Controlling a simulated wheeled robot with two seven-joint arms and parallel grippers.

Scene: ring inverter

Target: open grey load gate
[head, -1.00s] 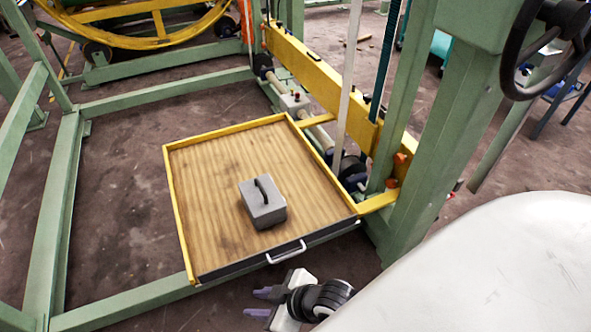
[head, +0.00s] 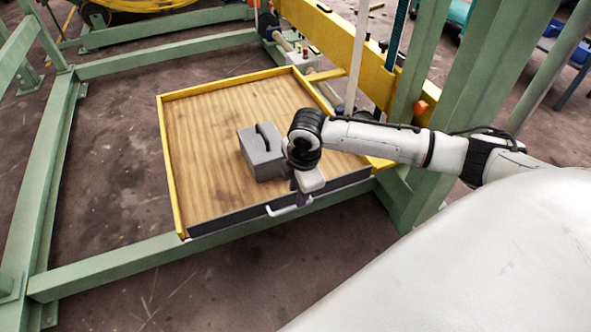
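The load gate (head: 230,221) is a dark grey panel along the near edge of the yellow-framed wooden platform (head: 205,150). It stands upright, with a light handle (head: 280,211) on its outer face. My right gripper (head: 300,198) points down from the right over the gate's top edge, close to the right end of the handle. Its wrist hides part of the gate and platform. I cannot tell whether its fingers are open or shut, or whether they touch the handle. My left gripper is out of view.
A grey block (head: 262,160) with a dark handle sits on the platform, close to the left of my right wrist. Green frame beams (head: 150,258) surround the platform. A green post (head: 455,90) stands at the right. The floor in front is clear.

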